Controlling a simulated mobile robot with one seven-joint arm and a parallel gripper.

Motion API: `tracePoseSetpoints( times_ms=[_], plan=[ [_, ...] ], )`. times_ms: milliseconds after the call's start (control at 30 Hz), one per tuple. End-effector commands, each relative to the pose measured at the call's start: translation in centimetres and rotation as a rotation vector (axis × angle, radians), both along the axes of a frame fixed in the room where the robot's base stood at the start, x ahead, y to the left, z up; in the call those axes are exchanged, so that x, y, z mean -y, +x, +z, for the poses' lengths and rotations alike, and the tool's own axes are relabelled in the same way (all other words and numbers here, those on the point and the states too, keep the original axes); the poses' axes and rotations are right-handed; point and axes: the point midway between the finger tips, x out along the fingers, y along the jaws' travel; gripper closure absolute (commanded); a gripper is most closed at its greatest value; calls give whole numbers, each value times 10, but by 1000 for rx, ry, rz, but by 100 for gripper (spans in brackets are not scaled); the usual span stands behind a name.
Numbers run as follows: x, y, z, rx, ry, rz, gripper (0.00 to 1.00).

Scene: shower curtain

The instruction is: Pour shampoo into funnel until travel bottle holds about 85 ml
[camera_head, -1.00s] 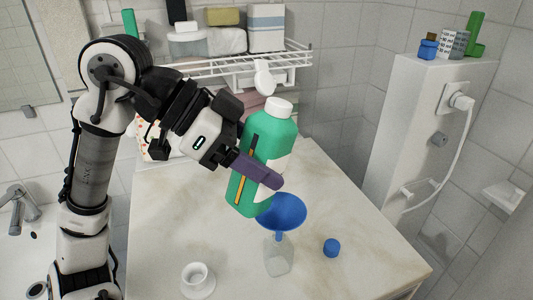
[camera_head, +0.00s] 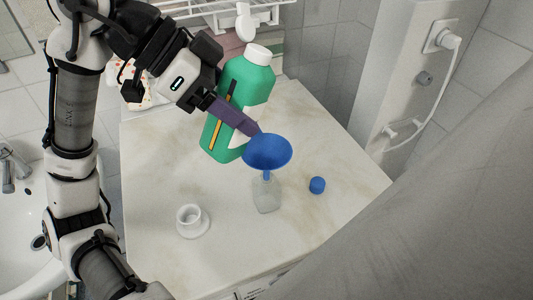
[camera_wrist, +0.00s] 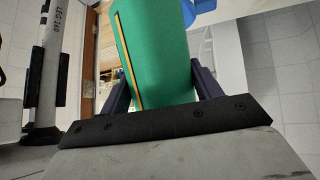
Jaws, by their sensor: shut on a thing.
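A blue funnel (camera_head: 267,151) sits in the neck of a clear travel bottle (camera_head: 266,194), which stands upright on the counter. The shampoo bottle's mouth is above and behind the funnel. No liquid stream shows, and the level in the travel bottle cannot be read.
A blue cap (camera_head: 317,185) lies on the counter (camera_head: 160,180) right of the travel bottle. A white round cup-like piece (camera_head: 191,221) stands at front left. A wire rack (camera_head: 230,14) is behind, a white ledge with a plug at right, and a grey curtain (camera_head: 430,210) at lower right.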

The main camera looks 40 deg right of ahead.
Motion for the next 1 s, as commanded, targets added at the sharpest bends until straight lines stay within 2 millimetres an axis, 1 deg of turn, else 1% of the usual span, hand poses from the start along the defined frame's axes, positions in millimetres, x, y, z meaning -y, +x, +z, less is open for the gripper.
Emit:
tracePoseSetpoints(
  times_ms=[133,267,400,667,833,900,1000],
  plan=[
    [0,0,1,2,6,0,91],
    [-4,1,3,16,59,0,91],
    [-8,2,-1,30,118,-1,91],
    [-8,2,-3,31,122,-1,91],
    [-13,3,-2,52,196,0,91],
    [-15,4,-4,62,233,3,91],
    [-16,4,-8,63,244,-1,91]
  ],
)
